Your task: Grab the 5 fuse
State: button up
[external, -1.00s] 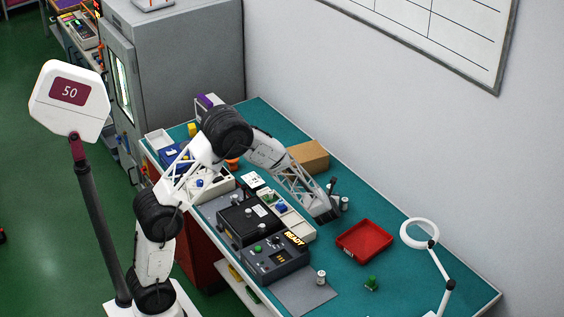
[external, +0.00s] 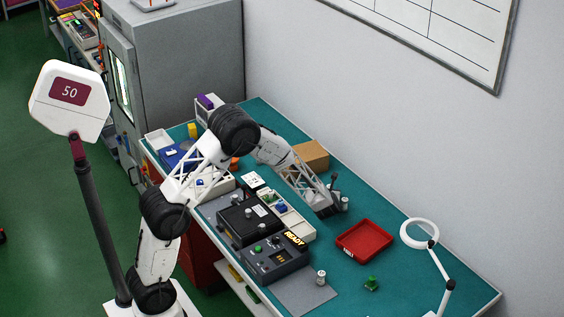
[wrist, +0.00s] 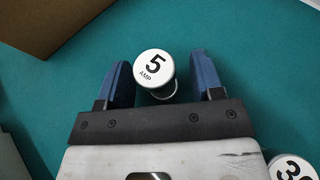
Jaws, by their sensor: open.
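The 5 fuse is a small upright cylinder with a pale round top marked "5 AMP" (wrist: 154,67) in the wrist view. It stands on the teal bench top between the two blue fingers of my gripper (wrist: 166,80). The fingers are open, with a gap on each side of the fuse. In the external view my gripper (external: 331,205) is low over the bench, and the 5 fuse cannot be made out clearly beside it.
Another fuse, its label partly cut off (wrist: 291,168), stands at the lower right of the wrist view. A cardboard box (external: 311,154) is behind my gripper. A red tray (external: 364,243) lies to the right.

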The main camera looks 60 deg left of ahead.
dwell(0.3)
jog(key=c, duration=1)
jog(key=shift+r, duration=0.1)
jog(key=shift+r, duration=4.95)
